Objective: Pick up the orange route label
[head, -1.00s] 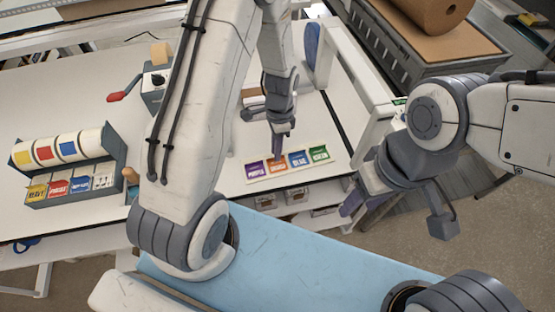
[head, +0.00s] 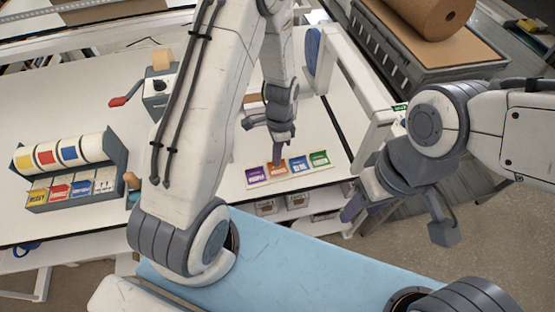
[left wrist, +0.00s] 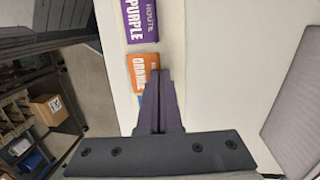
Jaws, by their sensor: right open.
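The orange route label (head: 277,171) lies on the white table between the purple label (head: 257,176) and the blue label (head: 299,164). My left gripper (head: 278,160) points down at the orange label's far edge. In the left wrist view the orange label (left wrist: 142,70) shows beside my left fingers (left wrist: 159,85), which cover its right part. The fingers are close together and look shut. I cannot see the label pinched between them. My right gripper (head: 398,222) is open and empty, off the table's right side.
A green label (head: 319,158) ends the row near the table's front edge. A dispenser with coloured rolls (head: 70,172) stands at the left. A white frame (head: 350,95) stands on the right. The blue surface (head: 290,255) in front is bare.

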